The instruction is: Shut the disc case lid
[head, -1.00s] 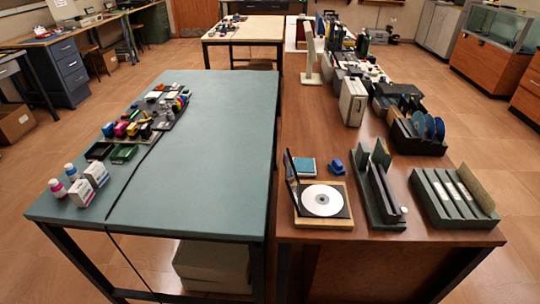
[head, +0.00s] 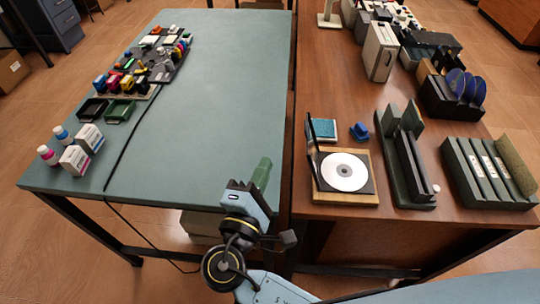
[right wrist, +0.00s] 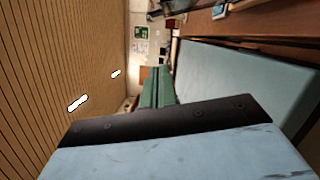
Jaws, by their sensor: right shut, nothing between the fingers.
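The disc case (head: 344,190) lies open on the brown table, on a pale wooden base. A white disc (head: 357,172) lies in its black tray. Its dark lid (head: 312,140) stands nearly upright along the left side, seen almost edge-on. My right gripper (head: 264,164) is left of the case, by the front right corner of the green table, apart from the lid. Its green fingers are together and empty, and they also show in the right wrist view (right wrist: 157,88). The case cannot be made out in that view. My left gripper is out of view.
A teal box (head: 322,129) and a small blue item (head: 359,131) sit behind the case. A dark green rack (head: 392,170) stands close on its right, with a binder rack (head: 480,180) beyond. The green table (head: 215,110) is mostly clear.

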